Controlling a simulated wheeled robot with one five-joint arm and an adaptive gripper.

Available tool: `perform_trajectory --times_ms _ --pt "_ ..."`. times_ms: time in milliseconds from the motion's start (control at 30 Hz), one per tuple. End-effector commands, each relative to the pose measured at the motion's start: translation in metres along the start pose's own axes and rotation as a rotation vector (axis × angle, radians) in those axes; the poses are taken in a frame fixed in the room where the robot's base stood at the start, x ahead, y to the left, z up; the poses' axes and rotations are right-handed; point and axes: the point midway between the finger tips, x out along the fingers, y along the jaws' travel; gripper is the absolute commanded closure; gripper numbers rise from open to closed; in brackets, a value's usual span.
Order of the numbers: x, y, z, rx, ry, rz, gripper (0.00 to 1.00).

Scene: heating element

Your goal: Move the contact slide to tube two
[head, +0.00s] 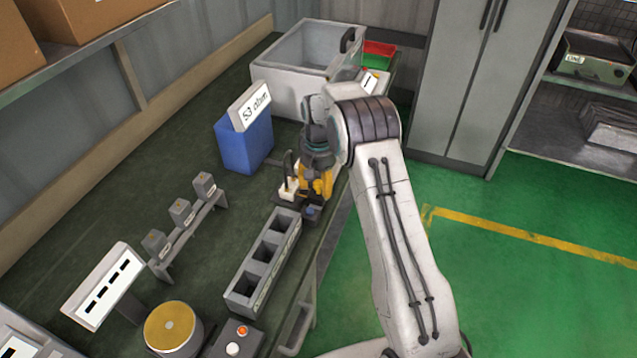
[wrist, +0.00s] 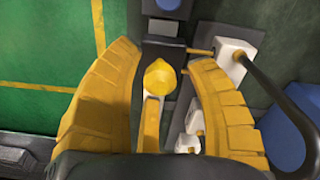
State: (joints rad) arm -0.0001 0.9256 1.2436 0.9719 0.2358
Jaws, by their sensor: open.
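My gripper (head: 318,183) is over a small dark apparatus at the table's right edge. In the wrist view my gripper's (wrist: 164,60) yellow fingers are spread apart. Between them is a round yellow knob (wrist: 160,75), apparently the contact slide's handle, with a gap to each finger. A yellow bar (wrist: 151,122) lies below the knob in the picture. White blocks (wrist: 187,143) sit to the right of the bar, partly behind the right finger. A larger white block (wrist: 233,60) with a black cable is further right. I cannot tell which part is tube two.
A grey holder with square wells (head: 264,262) stands in front of the apparatus. A blue bin (head: 245,145) with a sign is to its left, with a large white tub (head: 300,70) behind. A rack of small grey blocks (head: 185,232) is at left. Green floor lies right.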

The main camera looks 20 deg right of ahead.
Motion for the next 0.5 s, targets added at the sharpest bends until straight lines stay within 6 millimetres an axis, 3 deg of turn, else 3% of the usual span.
perform_trajectory --times_ms 133,500 --pt "0.0001 0.0000 0.0001 0.000 -0.001 0.000 0.48" --pt "-0.0001 0.0000 0.0001 0.000 0.000 0.000 0.81"
